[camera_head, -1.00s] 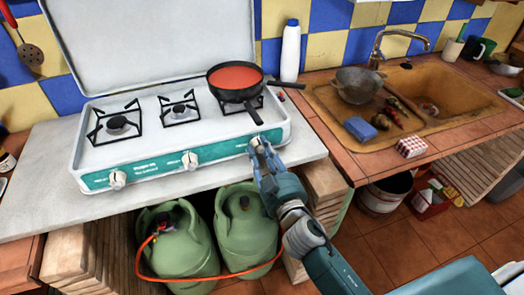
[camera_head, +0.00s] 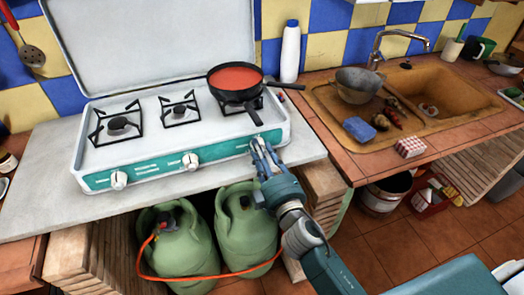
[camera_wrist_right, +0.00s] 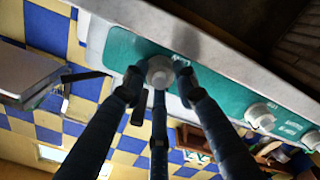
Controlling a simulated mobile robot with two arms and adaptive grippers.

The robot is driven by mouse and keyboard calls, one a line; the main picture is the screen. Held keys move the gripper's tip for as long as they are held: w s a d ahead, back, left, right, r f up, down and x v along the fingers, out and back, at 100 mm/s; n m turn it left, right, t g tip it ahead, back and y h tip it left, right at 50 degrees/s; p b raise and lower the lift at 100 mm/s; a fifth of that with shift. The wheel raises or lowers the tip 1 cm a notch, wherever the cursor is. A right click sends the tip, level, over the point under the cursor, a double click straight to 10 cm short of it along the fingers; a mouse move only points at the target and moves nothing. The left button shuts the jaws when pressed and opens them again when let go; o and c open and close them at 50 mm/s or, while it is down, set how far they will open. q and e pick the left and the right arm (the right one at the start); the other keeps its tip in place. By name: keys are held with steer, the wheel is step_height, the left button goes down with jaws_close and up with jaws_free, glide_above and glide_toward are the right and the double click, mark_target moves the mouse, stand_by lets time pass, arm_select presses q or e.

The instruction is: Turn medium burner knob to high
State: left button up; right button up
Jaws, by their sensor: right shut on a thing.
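The white stove has a teal front panel (camera_head: 150,167) with several burners above it and three white knobs: a left knob (camera_head: 118,179), a middle knob (camera_head: 190,161) and a right knob at the panel's right end. My right gripper (camera_head: 259,146) is at the right knob and largely hides it in the head view. In the right wrist view, the right knob (camera_wrist_right: 159,72) sits between the fingers of my right gripper, which is shut on it. The knob's exact pointer angle cannot be told. My left gripper is not in view.
Two green gas cylinders (camera_head: 245,230) with an orange hose stand below the counter. A sink (camera_head: 440,100) is at right.

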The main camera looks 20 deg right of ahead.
steer(key=n, duration=0.4)
steer(key=shift+a+r+n, duration=0.25)
steer(key=shift+r+n, duration=0.05)
steer(key=shift+r, duration=0.05)
steer(key=shift+f+n+p, duration=0.15)
steer(key=shift+n+p, duration=0.15)
steer(key=shift+n, duration=1)
steer(key=shift+f, duration=0.1)
steer(key=o, duration=1.1)
steer(key=shift+a+f, duration=0.1)
steer(key=shift+a, duration=0.1)
steer(key=shift+o, duration=0.2)
steer(key=shift+d+f, duration=0.1)
steer(key=shift+d, duration=0.05)
steer(key=shift+s+f, duration=0.15)
steer(key=shift+s, duration=0.5)
steer(key=s, duration=0.6)
steer(key=shift+s+r, duration=0.3)
steer(key=shift+s, duration=0.1)
